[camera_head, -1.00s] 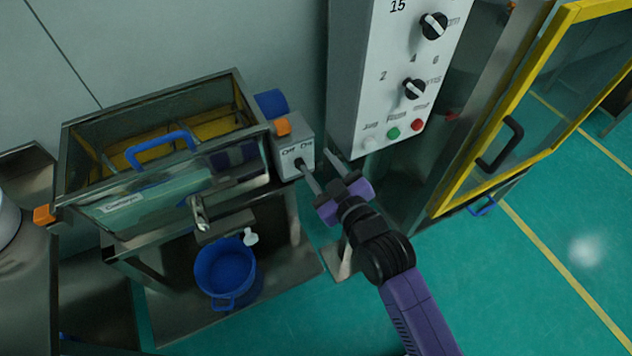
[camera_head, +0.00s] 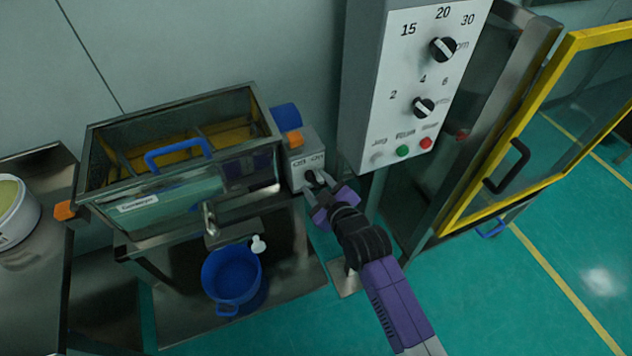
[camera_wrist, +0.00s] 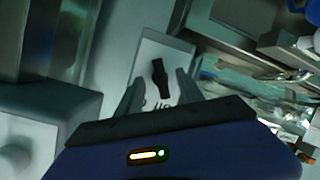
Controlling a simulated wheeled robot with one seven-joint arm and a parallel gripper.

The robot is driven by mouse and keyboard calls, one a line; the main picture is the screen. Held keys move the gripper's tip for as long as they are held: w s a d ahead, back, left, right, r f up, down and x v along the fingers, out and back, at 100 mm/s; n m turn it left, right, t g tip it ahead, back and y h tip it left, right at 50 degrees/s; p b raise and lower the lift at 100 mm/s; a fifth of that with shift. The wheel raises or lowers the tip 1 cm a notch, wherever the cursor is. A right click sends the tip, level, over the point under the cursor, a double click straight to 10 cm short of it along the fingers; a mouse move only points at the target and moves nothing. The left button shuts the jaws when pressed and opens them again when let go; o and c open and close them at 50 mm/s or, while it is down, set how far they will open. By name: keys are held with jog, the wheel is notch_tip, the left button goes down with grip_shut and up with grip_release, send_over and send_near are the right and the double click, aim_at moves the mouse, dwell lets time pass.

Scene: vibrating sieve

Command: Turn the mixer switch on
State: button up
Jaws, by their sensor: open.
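A small grey switch box (camera_head: 296,168) with "Off" and "On" lettering is mounted at the right end of the metal sieve tank. Its black rotary knob (camera_head: 312,178) sits on the front face. It also shows in the wrist view (camera_wrist: 160,78) on a pale plate, turned slightly off the picture's vertical. My gripper (camera_head: 317,187) is open in front of the switch box, with its fingertips close to the knob. In the wrist view my two fingers (camera_wrist: 158,92) stand on either side of the knob's lower part, with gaps visible. Contact cannot be told.
A white control panel (camera_head: 408,85) with knobs and buttons hangs just right of my gripper. A yellow-framed door (camera_head: 545,90) stands open farther right. The sieve tank with a blue handle (camera_head: 178,152) is at left, with a blue pot (camera_head: 231,275) below.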

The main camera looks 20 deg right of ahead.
jog(key=shift+w+f, duration=0.1)
jog(key=shift+w, duration=0.15)
grip_shut()
